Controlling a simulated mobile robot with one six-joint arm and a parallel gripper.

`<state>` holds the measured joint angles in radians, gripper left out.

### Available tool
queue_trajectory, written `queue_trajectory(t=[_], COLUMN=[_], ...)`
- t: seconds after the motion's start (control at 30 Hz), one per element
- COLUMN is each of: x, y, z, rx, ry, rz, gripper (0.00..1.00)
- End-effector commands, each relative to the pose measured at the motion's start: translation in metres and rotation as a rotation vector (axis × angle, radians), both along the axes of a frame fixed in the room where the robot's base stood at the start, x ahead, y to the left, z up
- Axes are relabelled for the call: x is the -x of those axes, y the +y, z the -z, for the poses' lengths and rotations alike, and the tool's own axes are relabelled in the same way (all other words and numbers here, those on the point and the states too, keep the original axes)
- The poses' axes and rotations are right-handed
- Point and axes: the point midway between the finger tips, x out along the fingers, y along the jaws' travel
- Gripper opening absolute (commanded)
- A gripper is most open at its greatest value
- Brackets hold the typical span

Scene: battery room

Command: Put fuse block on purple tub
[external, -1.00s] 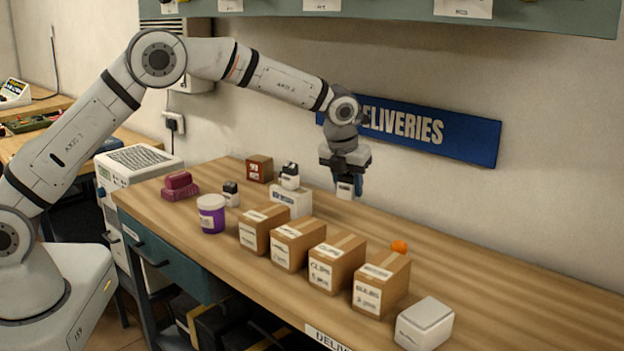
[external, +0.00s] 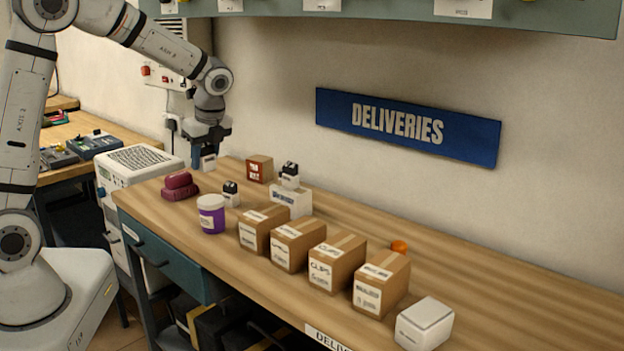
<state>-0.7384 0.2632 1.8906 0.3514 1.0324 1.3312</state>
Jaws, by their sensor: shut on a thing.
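My gripper (external: 204,156) is above the far left end of the bench, pointing down. It is shut on a small whitish block (external: 208,164), which I take to be the fuse block; the fingers hide part of it. The purple tub (external: 211,218), with a pale lid and a white label, stands upright on the bench near its front left edge. My gripper is behind and above the tub, apart from it.
A maroon stacked item (external: 180,188) and a small black-and-white stamp (external: 231,194) flank the tub. Behind are a reddish-brown box (external: 259,169) and a white box (external: 291,201) with another stamp on top. Several cardboard boxes (external: 264,228) line the front.

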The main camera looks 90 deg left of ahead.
Motion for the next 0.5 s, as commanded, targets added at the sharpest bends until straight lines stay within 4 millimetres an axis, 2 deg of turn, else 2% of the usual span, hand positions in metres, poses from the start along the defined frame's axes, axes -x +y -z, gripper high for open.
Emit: queue_trajectory(t=[0.1, 0.37, 0.5], x=[0.000, -0.001, -0.001], y=[0.000, 0.000, 0.000], z=[0.023, 0.046, 0.066], rx=[0.002, 0.001, 0.002], ry=[0.003, 0.001, 0.003], rz=[0.002, 0.003, 0.005], gripper=[0.12, 0.12, 0.12])
